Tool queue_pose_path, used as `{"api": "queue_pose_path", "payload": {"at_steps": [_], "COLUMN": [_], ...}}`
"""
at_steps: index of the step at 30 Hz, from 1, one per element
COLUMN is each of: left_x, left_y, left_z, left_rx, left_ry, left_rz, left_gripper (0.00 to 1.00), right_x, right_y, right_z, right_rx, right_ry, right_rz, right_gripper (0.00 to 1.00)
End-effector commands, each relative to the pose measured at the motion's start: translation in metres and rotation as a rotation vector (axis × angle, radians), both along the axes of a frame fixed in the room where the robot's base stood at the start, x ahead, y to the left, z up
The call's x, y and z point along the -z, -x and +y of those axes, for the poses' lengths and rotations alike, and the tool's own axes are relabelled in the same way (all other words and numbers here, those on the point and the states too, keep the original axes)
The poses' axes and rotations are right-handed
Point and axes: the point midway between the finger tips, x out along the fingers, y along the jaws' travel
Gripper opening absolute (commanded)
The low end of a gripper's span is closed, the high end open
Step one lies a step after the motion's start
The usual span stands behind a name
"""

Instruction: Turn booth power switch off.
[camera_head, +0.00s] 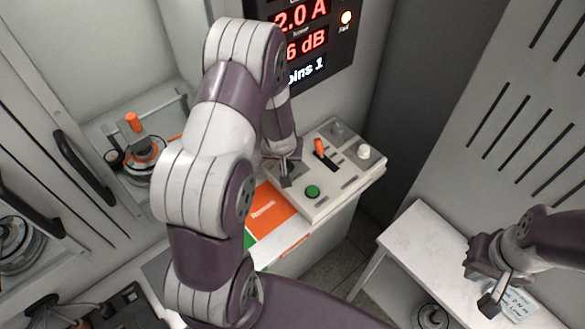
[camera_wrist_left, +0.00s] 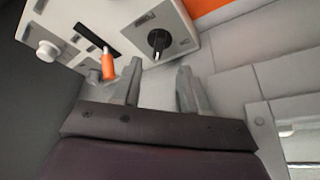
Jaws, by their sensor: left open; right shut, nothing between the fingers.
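The control panel (camera_head: 335,190) is a light grey box with an orange-handled lever (camera_head: 320,147) in a dark slot, a green button (camera_head: 312,191) and a white knob (camera_head: 363,151). In the left wrist view a black rotary knob (camera_wrist_left: 158,40) sits beyond my fingertips, beside the orange lever (camera_wrist_left: 108,66). My right gripper (camera_head: 492,297) is shut and empty over the white table.
An orange booklet (camera_head: 268,208) lies beside the panel. A display with red digits (camera_head: 305,35) stands behind it. The white table (camera_head: 410,240) is at right, with a gap of floor between. Cabinets with dark handles (camera_head: 85,170) line the left.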

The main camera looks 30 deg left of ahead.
Motion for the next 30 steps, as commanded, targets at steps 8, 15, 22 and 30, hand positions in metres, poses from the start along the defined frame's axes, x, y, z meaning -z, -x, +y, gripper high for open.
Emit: {"api": "queue_pose_path", "payload": {"at_steps": [8,15,22,30], "left_x": [0.067,0.086,0.087,0.087], "left_y": [-0.023,-0.032,-0.033,-0.033], "left_z": [0.010,0.013,0.013,0.013], "left_rx": [0.000,0.002,0.002,0.002], "left_ry": [0.002,0.002,0.003,0.003], "left_rz": [0.002,0.001,0.001,0.001], "left_gripper": [0.44,0.44,0.44,0.00], "right_x": [0.020,0.021,0.021,0.021], "right_y": [0.000,0.000,0.000,0.000], "right_z": [0.000,0.000,0.000,0.000], "right_rx": [0.000,0.000,0.000,0.000], "right_ry": [0.000,0.000,0.000,0.000], "right_rz": [0.000,0.000,0.000,0.000], "right_gripper": [0.00,0.00,0.00,0.00]}}
